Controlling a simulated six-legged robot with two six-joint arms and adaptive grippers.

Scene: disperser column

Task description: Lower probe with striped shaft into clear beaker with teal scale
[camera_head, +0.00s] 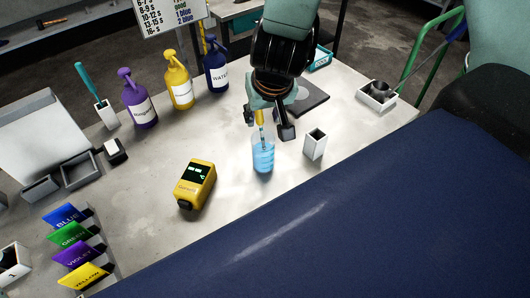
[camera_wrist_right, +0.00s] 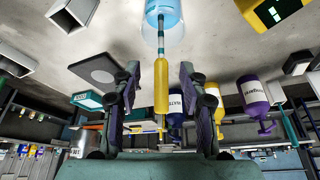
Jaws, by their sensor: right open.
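The probe has a yellow handle (camera_head: 260,117) and a thin striped shaft. It stands in the clear beaker (camera_head: 263,157), which holds blue liquid; the teal scale is not readable. In the right wrist view the shaft (camera_wrist_right: 160,42) runs from the yellow handle (camera_wrist_right: 161,88) into the beaker (camera_wrist_right: 163,14). My right gripper (camera_head: 268,123) is above the beaker, around the handle. It is open, with a gap on both sides of the handle in the right wrist view (camera_wrist_right: 160,76). My left gripper is not in view.
A small white square holder (camera_head: 315,144) stands just right of the beaker. A yellow meter (camera_head: 196,184) lies to the left. A dark plate (camera_head: 309,95) is behind. Purple (camera_head: 140,104), yellow (camera_head: 180,88) and blue (camera_head: 216,70) bottles stand at the back left.

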